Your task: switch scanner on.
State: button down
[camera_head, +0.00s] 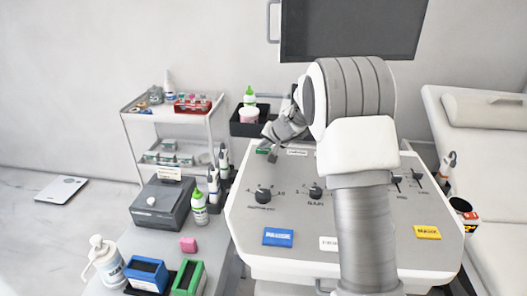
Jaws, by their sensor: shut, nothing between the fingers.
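The scanner's console (300,219) is a light grey sloping panel with several controls. A small green control (262,150) sits at its top left edge; I cannot read its marking. A white label or key (297,152) is just right of it. My gripper (273,156) is shut and empty, pointing down at the panel's top left, right beside the green control. I cannot tell whether it touches the panel. Black knobs (263,194) and (315,189) are on the left half, with a blue button (278,237), a white button (329,243) and a yellow button (427,232) along the front. My arm hides the panel's middle.
A dark monitor (352,28) hangs behind. On the left are a trolley (140,117), a grey box (160,203), a green-capped bottle (200,212), a pump bottle (106,262) and a pink block (188,244). Probes stand beside the console. An exam couch (455,130) is at right.

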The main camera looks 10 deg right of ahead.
aim_at(264, 152)
jog(key=shift+f, duration=0.3)
dwell(0.4)
jog(key=shift+r, duration=0.15)
jog(key=shift+r+p, duration=0.3)
jog(key=shift+r, duration=0.45)
notch_tip(264, 152, up, 5)
jog(key=p, duration=0.3)
jog(key=shift+f, duration=0.15)
jog(key=shift+p, duration=0.3)
